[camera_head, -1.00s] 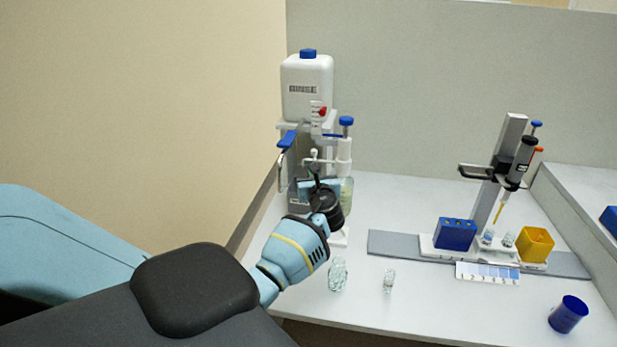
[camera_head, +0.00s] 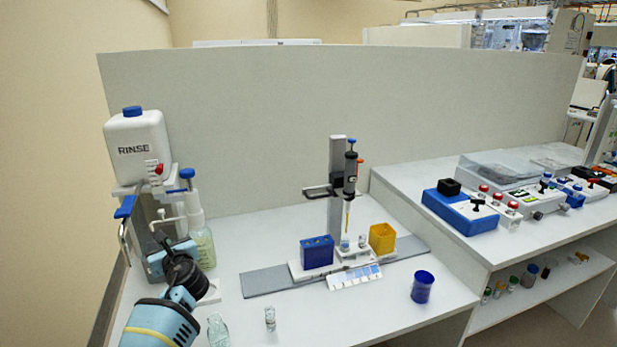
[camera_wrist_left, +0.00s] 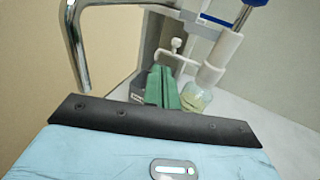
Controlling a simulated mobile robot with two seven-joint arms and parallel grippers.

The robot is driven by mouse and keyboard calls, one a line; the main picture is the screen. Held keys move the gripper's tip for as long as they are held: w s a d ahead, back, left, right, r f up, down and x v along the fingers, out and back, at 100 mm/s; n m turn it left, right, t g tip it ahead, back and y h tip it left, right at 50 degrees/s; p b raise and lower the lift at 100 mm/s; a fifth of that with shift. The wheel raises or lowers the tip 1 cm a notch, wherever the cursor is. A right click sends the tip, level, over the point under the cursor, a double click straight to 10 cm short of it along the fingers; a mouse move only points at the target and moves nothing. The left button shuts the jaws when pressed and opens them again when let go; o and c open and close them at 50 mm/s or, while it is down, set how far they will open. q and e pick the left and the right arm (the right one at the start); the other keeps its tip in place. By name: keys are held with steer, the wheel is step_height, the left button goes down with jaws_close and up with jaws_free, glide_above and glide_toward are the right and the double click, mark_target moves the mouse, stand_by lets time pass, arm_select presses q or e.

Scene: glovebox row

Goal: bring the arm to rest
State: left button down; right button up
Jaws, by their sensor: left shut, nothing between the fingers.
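My left arm (camera_head: 160,322) reaches in from the lower left in the head view, light blue with a black wrist joint. Its hand (camera_head: 168,257) is in front of the rinse stand at the left end of the bench. In the left wrist view my left gripper (camera_wrist_left: 171,88) shows two green fingers closed together, with nothing held. A dispenser with a blue plunger and a glass vessel (camera_wrist_left: 198,98) stands just beyond and right of the fingers. I cannot tell whether anything touches. My right gripper is not in view.
The white rinse bottle (camera_head: 137,148) sits on its stand, with a blue-handled lever (camera_head: 126,207) beside the hand. Glassware (camera_head: 217,330) stands near the arm. A pipette stand (camera_head: 337,185), blue block (camera_head: 316,251), yellow box (camera_head: 382,238) and blue cup (camera_head: 422,287) are farther right.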

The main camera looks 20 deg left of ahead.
arm_select(q)
steer(key=s+d+f+n+g+h, duration=0.2)
steer(key=s+d+f+n+h, duration=0.3)
steer(key=s+d+f, duration=0.5)
steer(key=s+d+f+n+g+h, duration=0.2)
steer(key=s+d+f+n, duration=0.45)
steer(key=s+f, duration=0.35)
steer(key=s+d+r+n+g+h, duration=0.15)
steer(key=s+d+n+h, duration=0.4)
steer(key=s, duration=0.75)
steer(key=s+d+r+n+g+h, duration=0.1)
steer(key=s+d+n+g+h, duration=0.15)
steer(key=s+d+n, duration=0.65)
steer(key=w+d+f+m+t+h, duration=0.1)
steer(key=w+d+f+m+t, duration=0.2)
steer(key=f+t, duration=0.4)
steer(key=shift+d+f, duration=0.65)
steer(key=shift+f, duration=1.15)
